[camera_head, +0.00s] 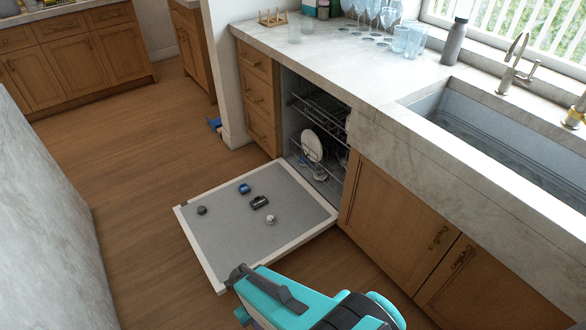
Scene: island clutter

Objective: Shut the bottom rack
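The dishwasher (290,105) stands open under the counter, with its door (235,225) folded down flat. The bottom rack (322,172) is inside the cavity, low down, with a white plate (312,146) upright in it. Its front looks near the cavity opening; I cannot tell how deep it sits. The upper rack (318,104) is above it. My gripper (238,274) is at the bottom of the view, by the near edge of the door and apart from the rack. Its finger opening is not clear from this angle.
Several small dark and pale parts, such as a black one (259,202), show on the door's inner face. The sink (500,145) and cabinets (400,230) are on the right. Wooden floor (130,190) lies clear left of the door. A marble side (45,220) bounds the left.

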